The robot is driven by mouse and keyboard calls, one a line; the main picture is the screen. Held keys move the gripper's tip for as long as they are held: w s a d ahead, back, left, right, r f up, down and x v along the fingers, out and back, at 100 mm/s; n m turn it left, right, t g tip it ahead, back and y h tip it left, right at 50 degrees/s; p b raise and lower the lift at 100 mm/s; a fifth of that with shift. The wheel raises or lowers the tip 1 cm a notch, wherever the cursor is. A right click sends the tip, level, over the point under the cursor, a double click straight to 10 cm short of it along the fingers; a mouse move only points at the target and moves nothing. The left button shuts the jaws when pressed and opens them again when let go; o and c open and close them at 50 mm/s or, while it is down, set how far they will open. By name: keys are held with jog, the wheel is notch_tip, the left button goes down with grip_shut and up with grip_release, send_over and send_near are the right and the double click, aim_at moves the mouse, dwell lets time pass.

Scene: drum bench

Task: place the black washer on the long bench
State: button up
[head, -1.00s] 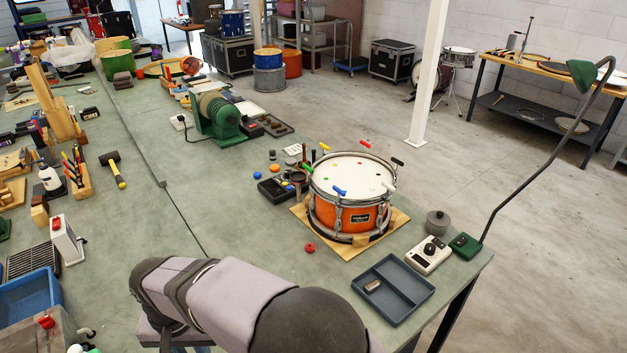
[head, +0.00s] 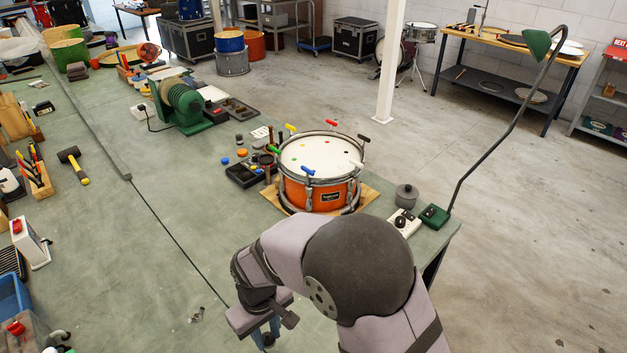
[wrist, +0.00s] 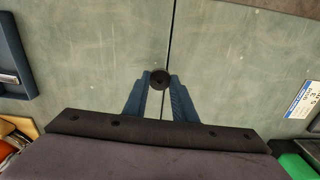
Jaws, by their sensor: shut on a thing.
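My gripper (wrist: 160,88) shows in the wrist view with its two blue fingers shut on a small round black washer (wrist: 160,78) at the fingertips. Below the washer lies the grey-green top of the long bench (wrist: 90,60), crossed by a dark seam. I cannot tell how high the washer is above it. In the head view, the bench (head: 110,240) runs from front to far left. My gripper (head: 266,336) points down over it near the bottom edge; the washer cannot be made out there.
An orange drum (head: 320,190) with coloured keys stands on a wooden board, with small parts in a black tray (head: 245,175) beside it. A grey pot (head: 406,196) and a lamp base (head: 434,215) are near the right edge. The bench left of my gripper is mostly clear.

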jog(key=w+d+m, duration=0.2)
jog(key=d, duration=0.6)
jog(key=w+d+r+m, duration=0.1)
jog(key=w+d+m, duration=0.2)
jog(key=d, duration=0.5)
jog(key=w+d+m, duration=0.2)
jog(key=d+m, duration=0.1)
jog(key=d, duration=0.5)
jog(key=shift+w+d+r, duration=0.3)
jog(key=shift+w+r, duration=0.1)
jog(key=shift+d, duration=0.65)
jog(key=w+a+r, duration=0.1)
jog(key=w+a, duration=0.2)
jog(key=w, duration=0.4)
jog(key=w+a+r, duration=0.2)
jog(key=w+a, duration=0.2)
jog(key=w, duration=0.3)
jog(key=w+a+r, duration=0.2)
jog(key=w+a, duration=0.4)
jog(key=a, duration=0.4)
jog(key=shift+w+a+n+p, duration=0.25)
jog(key=shift+w+n+p, duration=0.1)
jog(key=shift+n, duration=0.05)
jog(key=shift+f, duration=0.1)
